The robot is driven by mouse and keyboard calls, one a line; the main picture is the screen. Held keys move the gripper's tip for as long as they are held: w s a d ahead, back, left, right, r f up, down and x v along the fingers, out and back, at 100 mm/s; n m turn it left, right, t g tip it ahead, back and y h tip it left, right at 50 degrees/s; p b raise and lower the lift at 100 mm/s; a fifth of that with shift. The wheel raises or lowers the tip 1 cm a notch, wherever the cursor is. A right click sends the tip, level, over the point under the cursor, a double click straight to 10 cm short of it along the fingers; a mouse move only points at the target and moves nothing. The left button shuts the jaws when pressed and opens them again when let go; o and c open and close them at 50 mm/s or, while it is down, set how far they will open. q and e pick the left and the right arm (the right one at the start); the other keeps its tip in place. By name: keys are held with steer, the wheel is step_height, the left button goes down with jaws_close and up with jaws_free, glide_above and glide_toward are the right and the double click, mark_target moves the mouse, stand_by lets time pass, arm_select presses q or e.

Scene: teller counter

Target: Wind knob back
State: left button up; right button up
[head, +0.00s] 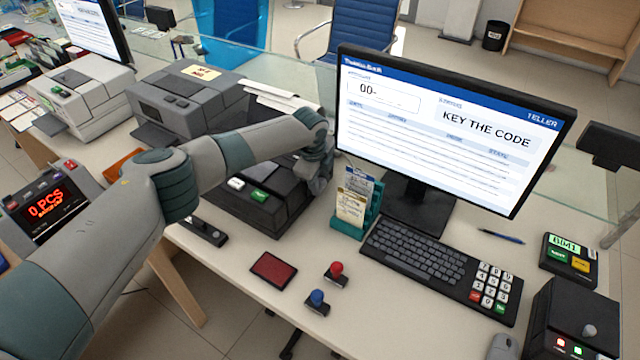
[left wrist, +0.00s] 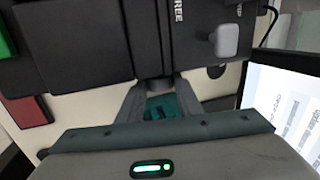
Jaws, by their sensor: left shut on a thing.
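A dark desktop machine (head: 245,205) with a white and a green button stands left of the monitor. My left arm reaches over it, and my left gripper (head: 318,172) is at its right end. In the left wrist view, my left gripper (left wrist: 155,82) is shut on a dark ridged knob (left wrist: 150,38) at the machine's side. The word FREE is printed beside the knob, and a grey lever (left wrist: 228,41) stands to its right. The knob is hidden behind the gripper in the head view. My right gripper is not in view.
A teal card holder (head: 347,225) stands close to my left gripper, with the monitor (head: 450,120) just right of it. A keyboard (head: 430,260), a red pad (head: 273,269) and two stamps with red (head: 336,268) and blue (head: 317,297) knobs lie nearer the front.

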arm_select(q)
steer(key=shift+a+f, duration=0.1)
steer(key=o, duration=0.9)
steer(key=shift+o, duration=0.6)
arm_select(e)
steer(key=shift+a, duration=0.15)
arm_select(q)
steer(key=b+v, duration=0.4)
steer(key=v, duration=1.3)
steer(key=shift+r, duration=0.2)
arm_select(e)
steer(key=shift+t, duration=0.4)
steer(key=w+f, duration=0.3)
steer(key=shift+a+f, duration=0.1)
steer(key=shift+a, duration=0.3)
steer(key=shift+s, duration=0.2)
